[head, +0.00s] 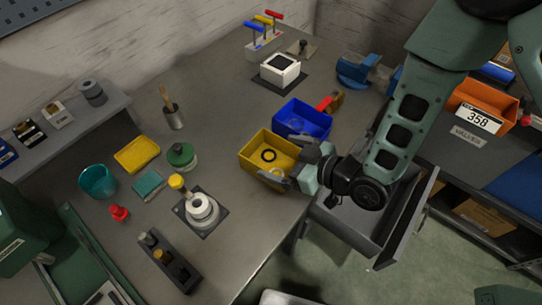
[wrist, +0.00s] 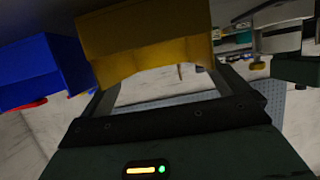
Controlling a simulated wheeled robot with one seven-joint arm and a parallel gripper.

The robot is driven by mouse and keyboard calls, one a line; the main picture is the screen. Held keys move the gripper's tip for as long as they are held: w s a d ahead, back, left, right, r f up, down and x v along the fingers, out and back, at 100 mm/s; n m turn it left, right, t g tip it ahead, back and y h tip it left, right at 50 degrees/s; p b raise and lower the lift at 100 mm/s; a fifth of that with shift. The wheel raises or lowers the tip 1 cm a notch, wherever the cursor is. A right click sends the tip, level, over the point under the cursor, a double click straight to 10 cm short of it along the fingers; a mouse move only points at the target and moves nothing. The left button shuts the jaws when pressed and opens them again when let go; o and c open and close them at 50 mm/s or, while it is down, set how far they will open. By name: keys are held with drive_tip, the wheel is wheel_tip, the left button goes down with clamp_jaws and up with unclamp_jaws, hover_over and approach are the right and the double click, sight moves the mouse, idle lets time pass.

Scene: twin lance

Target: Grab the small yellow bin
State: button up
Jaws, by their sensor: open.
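My gripper (head: 281,158) is at the bin's right end, with one finger toward the far side and one toward the near side. Its jaws are open. In the wrist view the yellow bin (wrist: 145,38) fills the space ahead of and between the two fingers (wrist: 165,88). I cannot tell whether either finger touches it. My gripper hides part of the bin's right end in the head view.
A blue bin (head: 302,118) stands close behind the yellow one, and shows at left in the wrist view (wrist: 38,72). A white ringed part (head: 202,210) sits on a dark plate to the front left. An open grey drawer (head: 345,222) lies below my arm.

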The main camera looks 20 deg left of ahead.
drive_tip(key=shift+x, duration=0.9)
drive_tip(key=shift+c, duration=0.3)
drive_tip(key=c, duration=0.7)
drive_tip(key=shift+r, duration=0.15)
